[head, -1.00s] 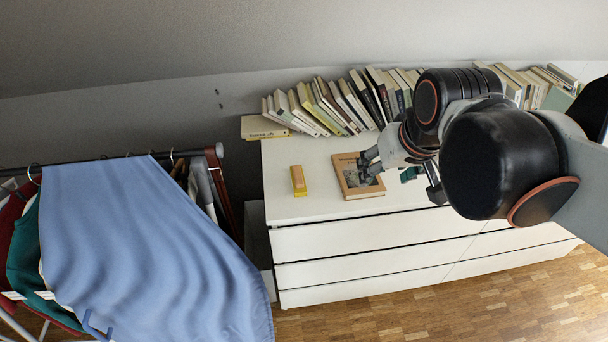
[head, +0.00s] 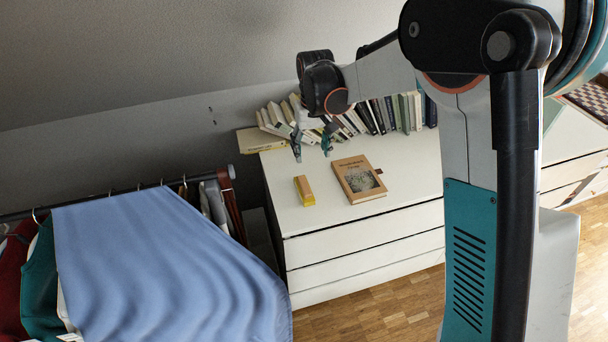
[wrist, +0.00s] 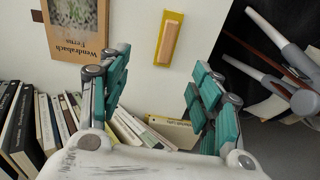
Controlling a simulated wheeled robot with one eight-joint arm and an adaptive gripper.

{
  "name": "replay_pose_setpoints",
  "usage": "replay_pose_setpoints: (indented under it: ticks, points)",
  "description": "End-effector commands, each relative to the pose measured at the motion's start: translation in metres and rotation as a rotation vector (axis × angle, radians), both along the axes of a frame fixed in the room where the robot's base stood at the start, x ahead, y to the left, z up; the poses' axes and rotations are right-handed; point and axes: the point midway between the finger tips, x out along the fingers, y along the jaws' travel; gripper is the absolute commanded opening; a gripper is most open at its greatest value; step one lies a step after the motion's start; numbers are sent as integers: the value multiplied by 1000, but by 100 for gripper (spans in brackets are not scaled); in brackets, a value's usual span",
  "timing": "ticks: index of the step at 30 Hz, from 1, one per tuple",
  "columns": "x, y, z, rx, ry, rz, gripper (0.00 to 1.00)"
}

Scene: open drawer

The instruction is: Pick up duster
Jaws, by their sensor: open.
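The duster, a small block with a tan top and yellow base (head: 304,190), lies on the white dresser top (head: 325,218) near its left edge. In the wrist view the duster (wrist: 169,40) shows upper centre, ahead of and between the fingertips. My gripper (head: 312,152) is open and empty. It hangs above the back part of the dresser, behind the duster and apart from it. Its two teal-padded fingers also show in the wrist view (wrist: 160,78). Nothing hides the duster.
A brown book (head: 358,179) lies right of the duster with a small gap. A row of leaning books (head: 385,115) lines the back, with a flat yellowish book (head: 262,139) at the left. A clothes rack with a blue cloth (head: 160,265) stands left of the dresser.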

Motion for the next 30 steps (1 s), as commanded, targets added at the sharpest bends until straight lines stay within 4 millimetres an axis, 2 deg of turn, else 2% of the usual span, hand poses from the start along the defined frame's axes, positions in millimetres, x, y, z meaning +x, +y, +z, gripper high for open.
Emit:
replay_pose_setpoints:
  ticks: [3, 7, 11, 21, 30]
  points:
    - [10, 13, -19, -8, 30, 15, 58]
    - [14, 20, -31, -13, 46, 23, 58]
    - [15, 22, -46, -15, 53, 26, 58]
    - [15, 21, -107, -15, 52, 25, 58]
    - [14, 21, -125, -14, 51, 25, 58]
